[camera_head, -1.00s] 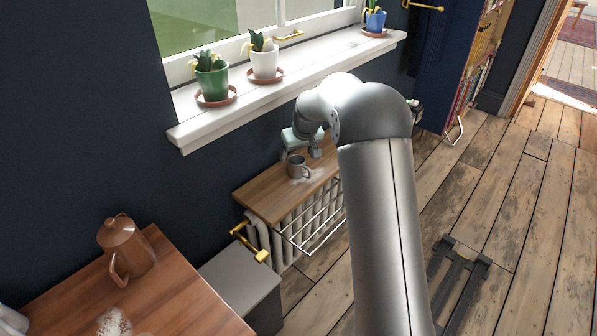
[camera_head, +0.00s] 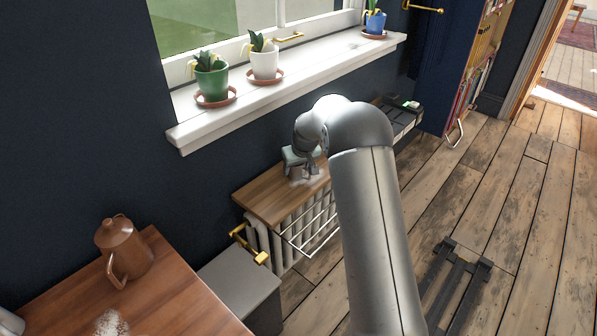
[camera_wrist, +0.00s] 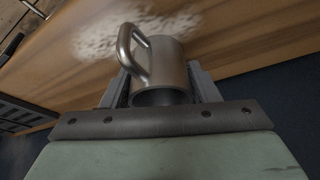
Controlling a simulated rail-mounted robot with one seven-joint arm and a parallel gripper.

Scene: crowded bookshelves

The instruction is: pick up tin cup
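The tin cup (camera_wrist: 165,68) is a plain grey metal mug with a looped handle. In the wrist view it sits between my two fingers, its handle toward the upper left and its dark opening toward the gripper's palm. My gripper (camera_wrist: 162,90) has a finger on each side of the cup, with narrow gaps seeming to show. In the head view my gripper (camera_head: 302,172) is low over the wooden shelf top (camera_head: 267,198) above the radiator. There the cup (camera_head: 296,173) is mostly hidden by the gripper.
A white speckled patch lies on the shelf beside the cup. The white windowsill (camera_head: 190,134) with potted plants juts out above and behind. A wooden table (camera_head: 165,295) with a copper-brown pitcher (camera_head: 124,250) is at lower left. The floor at right is largely open.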

